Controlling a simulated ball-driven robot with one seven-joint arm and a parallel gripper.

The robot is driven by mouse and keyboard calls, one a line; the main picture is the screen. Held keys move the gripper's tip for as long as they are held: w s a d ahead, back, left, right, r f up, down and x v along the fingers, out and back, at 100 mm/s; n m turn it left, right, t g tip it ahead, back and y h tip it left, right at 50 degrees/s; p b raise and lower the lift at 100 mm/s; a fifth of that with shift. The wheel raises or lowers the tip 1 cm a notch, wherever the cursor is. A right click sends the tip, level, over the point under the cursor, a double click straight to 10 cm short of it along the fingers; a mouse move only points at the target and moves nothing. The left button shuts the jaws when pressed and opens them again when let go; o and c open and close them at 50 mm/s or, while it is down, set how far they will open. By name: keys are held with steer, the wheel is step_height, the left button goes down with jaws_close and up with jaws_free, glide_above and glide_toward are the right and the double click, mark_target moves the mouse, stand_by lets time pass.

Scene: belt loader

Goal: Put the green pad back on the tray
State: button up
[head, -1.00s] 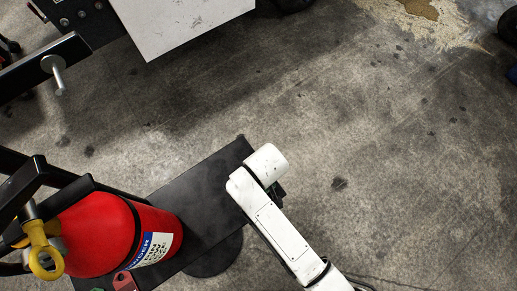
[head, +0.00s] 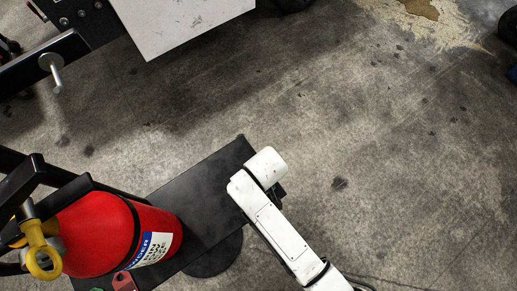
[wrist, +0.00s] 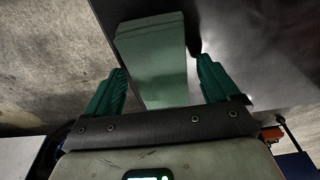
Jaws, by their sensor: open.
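The green pad (wrist: 152,50), a pale grey-green block, shows in the wrist view ahead of my gripper (wrist: 160,66). The gripper has two teal fingers spread apart. The pad's near end appears in the gap between them, closer to the left finger. I cannot tell whether a finger touches it. A dark flat surface (wrist: 265,50) lies right beside and behind the pad; I cannot tell whether it is the tray. In the head view my white arm hides most of the gripper, and the pad cannot be made out for certain.
In the head view a dark plate (head: 205,185) carries or lies under a red fire extinguisher (head: 95,235) at lower left. A small red piece (head: 124,282) is beside it. A white panel (head: 180,20) is at the top. Concrete floor (head: 400,150) is open to the right.

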steer(key=shift+r, duration=0.1)
step_height(320, 180, up, 12)
steer(key=s+d+p, duration=0.1)
steer(key=shift+s+p, duration=0.25)
steer(key=shift+p, duration=0.05)
steer(key=s+d+m, duration=0.3)
steer(key=s+d, duration=0.3)
steer(key=d, duration=0.7)
steer(key=s+d+r+m+h, duration=0.1)
steer(key=s+d+m, duration=0.3)
steer(key=d, duration=0.9)
steer(key=shift+s, duration=1.05)
steer(key=shift+a+r, duration=0.1)
steer(key=shift+a, duration=0.05)
